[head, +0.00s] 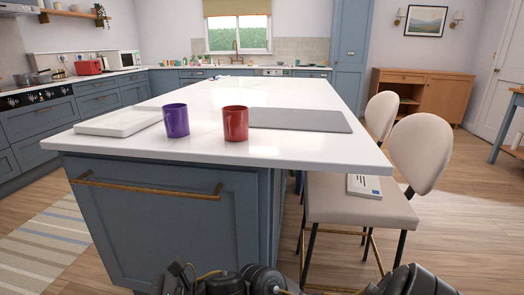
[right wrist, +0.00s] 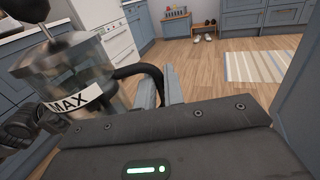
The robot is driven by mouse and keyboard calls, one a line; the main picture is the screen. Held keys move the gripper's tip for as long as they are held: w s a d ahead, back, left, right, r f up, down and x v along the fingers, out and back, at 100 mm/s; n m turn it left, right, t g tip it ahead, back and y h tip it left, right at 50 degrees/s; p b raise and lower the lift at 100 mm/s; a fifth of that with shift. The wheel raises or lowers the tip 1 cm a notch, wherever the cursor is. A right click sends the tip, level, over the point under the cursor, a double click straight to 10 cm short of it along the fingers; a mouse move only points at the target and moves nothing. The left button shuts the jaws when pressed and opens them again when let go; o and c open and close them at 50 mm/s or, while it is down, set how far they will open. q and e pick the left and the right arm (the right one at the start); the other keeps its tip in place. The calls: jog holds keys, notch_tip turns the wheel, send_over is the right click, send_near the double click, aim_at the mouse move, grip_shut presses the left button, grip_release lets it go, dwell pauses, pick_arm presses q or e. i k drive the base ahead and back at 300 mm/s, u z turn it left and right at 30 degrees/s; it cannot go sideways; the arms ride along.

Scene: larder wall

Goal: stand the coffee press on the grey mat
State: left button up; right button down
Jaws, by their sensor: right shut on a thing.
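The coffee press (right wrist: 78,72) shows at the left of the right wrist view, with a clear body, a white band marked MAX, a black knob and a black handle. My right gripper (right wrist: 162,84) is shut on its handle, and the press hangs tilted in that picture, beside the fingers. The grey mat (head: 305,120) lies flat on the white island top in the head view, with nothing standing on it. The press cannot be made out in the head view. My left gripper is not in view.
On the island top (head: 235,92), a red mug (head: 235,123) stands by the mat's left end, with a purple mug (head: 176,120) and a white tray (head: 118,122) farther left. Pale chairs (head: 418,153) line the right side; a booklet (head: 364,186) lies on the near seat.

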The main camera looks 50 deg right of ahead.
aim_at(313, 120)
jog(key=u, duration=0.75)
jog(key=i, duration=1.6)
jog(key=z, duration=2.9)
